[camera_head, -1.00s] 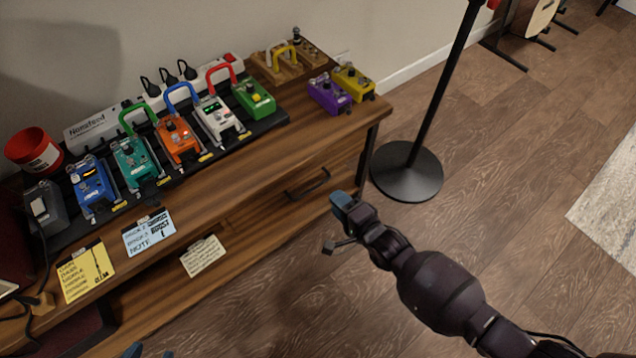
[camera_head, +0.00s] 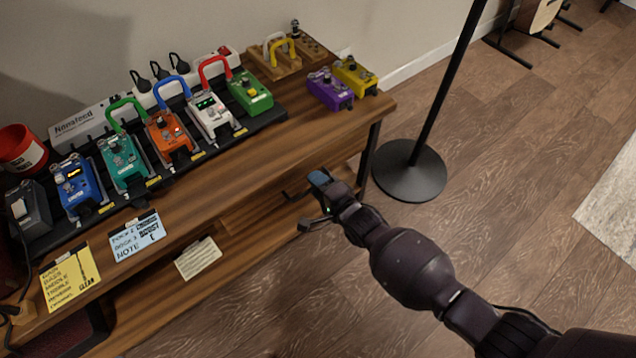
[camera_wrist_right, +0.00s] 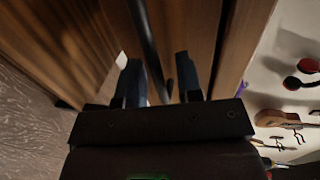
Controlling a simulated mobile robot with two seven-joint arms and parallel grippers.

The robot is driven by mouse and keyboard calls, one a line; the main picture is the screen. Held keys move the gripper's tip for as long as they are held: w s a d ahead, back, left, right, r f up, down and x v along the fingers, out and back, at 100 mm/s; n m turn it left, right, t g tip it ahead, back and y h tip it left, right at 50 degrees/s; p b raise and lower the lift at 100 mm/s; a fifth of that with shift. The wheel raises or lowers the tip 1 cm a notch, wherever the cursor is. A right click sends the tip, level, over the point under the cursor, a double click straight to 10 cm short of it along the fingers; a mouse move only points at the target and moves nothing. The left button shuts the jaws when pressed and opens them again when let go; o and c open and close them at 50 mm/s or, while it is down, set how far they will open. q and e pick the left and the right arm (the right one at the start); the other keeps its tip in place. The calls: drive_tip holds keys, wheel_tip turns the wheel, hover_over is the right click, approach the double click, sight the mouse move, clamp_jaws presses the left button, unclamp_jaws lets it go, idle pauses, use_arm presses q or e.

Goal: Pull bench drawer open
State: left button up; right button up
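The wooden bench (camera_head: 225,172) has a drawer front (camera_head: 245,215) below its top, and it looks shut. The drawer's dark bar handle (camera_head: 289,195) is mostly hidden behind my right gripper (camera_head: 314,201) in the head view. In the right wrist view, the handle (camera_wrist_right: 143,35) runs down into the space between the two fingers of my right gripper (camera_wrist_right: 159,78). The fingers are apart, one on each side of the handle, with a gap visible. I cannot tell whether either finger touches it. My left gripper is not in view.
Several coloured pedals stand on a black board (camera_head: 265,120) on the bench top. A purple pedal (camera_head: 330,90) and a yellow pedal (camera_head: 355,75) sit at its right end. A black stand base (camera_head: 409,172) is on the floor nearby. The floor in front is clear.

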clamp_jaws()
drive_tip(key=shift+s+d, duration=0.1)
use_arm(q)
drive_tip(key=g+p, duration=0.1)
drive_tip(key=p, duration=0.3)
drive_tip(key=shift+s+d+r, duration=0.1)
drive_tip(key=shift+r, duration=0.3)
use_arm(e)
drive_tip(key=f+v, duration=0.2)
drive_tip(key=v, duration=1)
drive_tip(key=s+f+v, duration=0.1)
drive_tip(key=f+v, duration=0.2)
drive_tip(key=v, duration=1)
drive_tip(key=shift+d, duration=0.25)
drive_tip(key=shift+f, duration=0.1)
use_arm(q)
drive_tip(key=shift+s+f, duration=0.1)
use_arm(e)
drive_tip(key=shift+o, duration=0.3)
unclamp_jaws()
